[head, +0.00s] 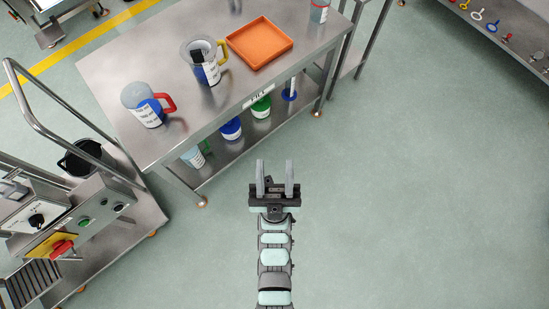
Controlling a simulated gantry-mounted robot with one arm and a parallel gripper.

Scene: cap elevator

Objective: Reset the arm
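My gripper (275,178) is in the lower middle of the head view, at the end of my arm, which reaches up from the bottom edge. Its two fingers are apart, with nothing between them. It is over the green floor, in front of the steel table (150,75) and apart from it.
On the table stand a red-handled jug (148,106), a yellow-handled jug (205,62) and an orange tray (259,43). Several containers sit on its lower shelf. A steel cart (120,215) with a control panel is at left. Floor (420,200) at right is clear.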

